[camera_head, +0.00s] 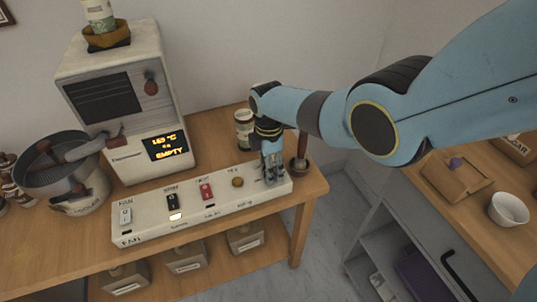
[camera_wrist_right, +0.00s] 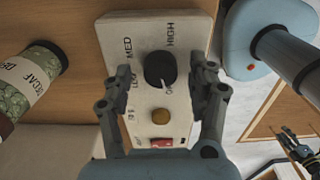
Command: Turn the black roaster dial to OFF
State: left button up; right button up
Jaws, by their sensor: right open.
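The black roaster dial (camera_wrist_right: 160,70) sits at the end of the white control panel (camera_wrist_right: 112,24), between printed MED, HIGH and LOW marks and a partly covered label starting with O. Its white pointer line aims toward that covered label, but I cannot read its exact setting. My right gripper (camera_wrist_right: 165,84) is open, one finger on each side of the dial; contact is not clear. In the head view my right gripper (camera_head: 272,172) hides the dial at the panel's right end. What looks like my left gripper (camera_wrist_right: 293,147) is small at the wrist view's lower right.
A yellow button (camera_wrist_right: 160,116) and a red switch (camera_wrist_right: 161,142) lie beside the dial. A decaf can (camera_wrist_right: 32,80) stands behind the panel. The roaster (camera_head: 122,90) shows EMPTY, with a pot (camera_head: 62,175) to its left. A tamper-like tool (camera_head: 299,163) stands near the table corner.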

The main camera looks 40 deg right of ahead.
notch_tip(320, 180, up, 12)
jog(key=shift+f, duration=0.15)
dwell(0.3)
dwell(0.4)
jog(key=s+f+m+b, duration=1.4)
jog(key=s+f+m, duration=0.1)
jog(key=s+f, duration=3.2)
jog(key=shift+t+h, duration=0.4)
